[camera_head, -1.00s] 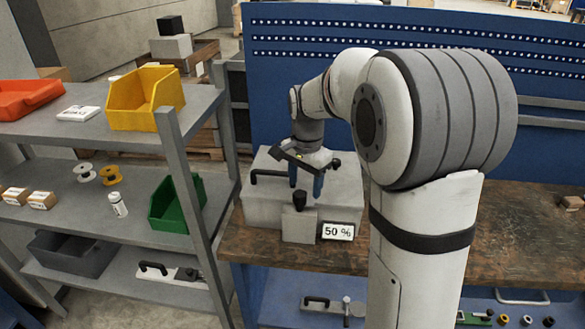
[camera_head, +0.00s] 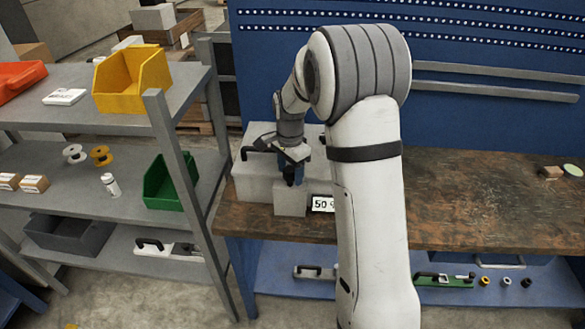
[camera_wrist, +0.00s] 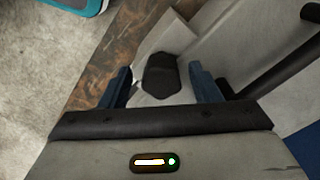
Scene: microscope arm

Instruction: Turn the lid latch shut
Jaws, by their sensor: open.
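A grey box (camera_head: 252,187) with a lid stands on the wooden bench, with a smaller grey block (camera_head: 291,202) at its front. The latch is a dark knob (camera_wrist: 161,75) on top of this block, seen between my fingers in the wrist view. My gripper (camera_head: 291,174) points down over the block in the head view. Its blue fingers are open, one on each side of the knob. Gaps show between the fingers and the knob, so it is not gripped. In the head view the fingers largely hide the knob.
A black handle (camera_wrist: 283,58) lies right of the fingers on the lid. A "50 %" sign (camera_head: 322,204) stands right of the block, partly behind my arm. A grey shelf with a green bin (camera_head: 164,186) is at the left. The bench is largely clear at the right.

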